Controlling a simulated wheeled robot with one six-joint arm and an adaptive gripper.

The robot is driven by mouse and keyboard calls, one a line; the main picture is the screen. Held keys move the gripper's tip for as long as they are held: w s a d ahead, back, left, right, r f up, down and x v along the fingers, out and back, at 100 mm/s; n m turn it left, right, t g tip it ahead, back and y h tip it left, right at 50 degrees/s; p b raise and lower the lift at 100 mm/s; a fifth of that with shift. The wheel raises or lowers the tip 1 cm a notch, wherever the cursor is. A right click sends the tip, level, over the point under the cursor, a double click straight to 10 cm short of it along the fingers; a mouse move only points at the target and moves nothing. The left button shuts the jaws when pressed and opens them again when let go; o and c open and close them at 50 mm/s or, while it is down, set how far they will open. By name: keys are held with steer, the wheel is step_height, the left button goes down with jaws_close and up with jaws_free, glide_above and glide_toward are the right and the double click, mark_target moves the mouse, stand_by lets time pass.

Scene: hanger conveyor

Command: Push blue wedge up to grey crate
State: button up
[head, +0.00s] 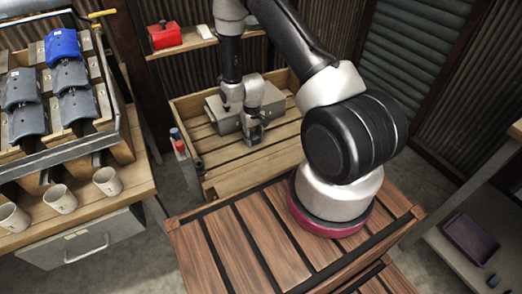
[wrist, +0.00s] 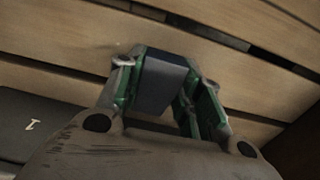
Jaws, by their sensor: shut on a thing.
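My gripper (head: 252,133) points down over the slatted wooden bench behind the dark-striped table. In the wrist view its green-lined fingers (wrist: 165,95) are closed around a dark blue-grey block (wrist: 164,82), which I take to be the blue wedge. Its sloping side cannot be made out, and in the head view the fingers mostly hide it. A grey crate (head: 217,113) sits on the bench, directly behind and left of my gripper, partly covered by it. In the wrist view a dark grey surface marked 1 (wrist: 32,125) lies at the left, apart from the block; it may be the crate.
Red and blue-grey cylinders (head: 178,140) stand at the bench's left edge. A shelf behind holds a red box (head: 165,36). A rack (head: 75,145) at left carries blue and grey parts above several mugs (head: 61,199). Bench slats at front right are bare.

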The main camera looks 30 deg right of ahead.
steer(key=shift+w, duration=0.55)
steer(key=shift+w, duration=0.1)
steer(key=shift+w, duration=0.25)
steer(key=o, duration=0.9)
steer(key=shift+o, duration=0.2)
step_height(320, 180, up, 12)
steer(key=shift+s, duration=0.15)
